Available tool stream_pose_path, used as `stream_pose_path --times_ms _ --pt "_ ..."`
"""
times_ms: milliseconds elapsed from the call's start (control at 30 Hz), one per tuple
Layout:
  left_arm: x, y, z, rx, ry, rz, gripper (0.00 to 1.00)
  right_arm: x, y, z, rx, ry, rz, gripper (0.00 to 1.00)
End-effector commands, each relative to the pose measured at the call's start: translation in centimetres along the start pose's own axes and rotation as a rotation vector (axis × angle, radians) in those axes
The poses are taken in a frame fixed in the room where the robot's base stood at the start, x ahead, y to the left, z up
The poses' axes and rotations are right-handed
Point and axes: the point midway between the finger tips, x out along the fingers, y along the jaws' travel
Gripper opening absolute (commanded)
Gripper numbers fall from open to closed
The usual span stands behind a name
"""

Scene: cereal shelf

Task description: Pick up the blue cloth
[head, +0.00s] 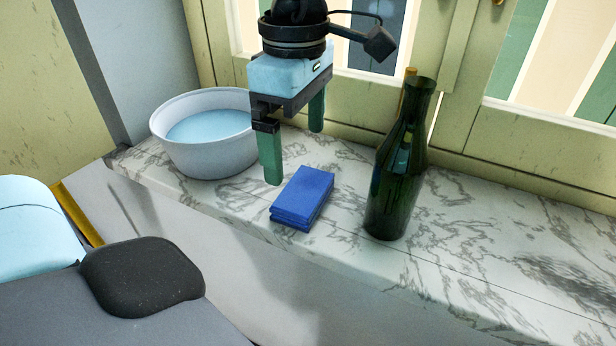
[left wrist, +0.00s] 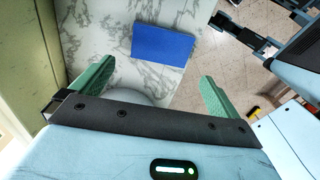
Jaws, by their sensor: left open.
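The blue cloth (head: 303,197) is folded into a small flat stack and lies on the marble sill near its front edge. In the left wrist view, the cloth (left wrist: 163,46) lies beyond the fingertips, flat and clear of them. My left gripper (head: 295,155) points down above the sill, just behind and left of the cloth. Its green fingers are spread with nothing between them, and they also show open in the left wrist view (left wrist: 157,74). What seems to be my right gripper (left wrist: 262,42) is partly in the left wrist view, cut off by the edge.
A white bowl (head: 207,165) with blue contents stands left of my left gripper. A dark green bottle (head: 392,185) stands upright right of the cloth. The window frame (head: 465,115) closes off the back of the marble sill (head: 475,265). The sill is clear right of the bottle.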

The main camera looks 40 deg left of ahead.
Motion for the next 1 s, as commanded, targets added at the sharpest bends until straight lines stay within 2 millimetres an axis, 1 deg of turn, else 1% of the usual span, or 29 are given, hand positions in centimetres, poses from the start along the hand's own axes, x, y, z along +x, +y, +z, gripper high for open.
stream_pose_path --times_ms 167,267,433,633,767,900,1000 --pt "0.1 0.0 0.0 0.001 0.001 0.000 1.00 -0.1 0.1 0.1 -0.003 -0.003 0.000 0.36" --pt "0.8 0.0 0.0 0.000 0.002 -0.003 1.00 -0.1 0.1 0.3 -0.004 -0.006 0.000 0.36" --pt "2.4 0.0 -0.1 0.000 0.000 -0.002 1.00 -0.1 0.1 0.4 -0.005 -0.009 0.000 0.36" --pt "3.0 0.0 -0.1 0.000 0.001 -0.002 1.00 -0.1 0.1 0.4 -0.005 -0.008 0.000 0.36" --pt "4.5 0.1 -0.4 -0.001 0.001 -0.004 1.00 -0.2 0.1 0.1 -0.005 -0.005 0.001 0.36" --pt "6.5 0.2 -0.6 0.000 0.002 -0.003 1.00 -0.3 0.1 0.0 -0.005 -0.003 0.001 0.36" --pt "7.4 0.2 -0.5 0.000 0.001 -0.002 1.00 -0.3 0.1 0.1 -0.005 -0.003 0.001 0.36"
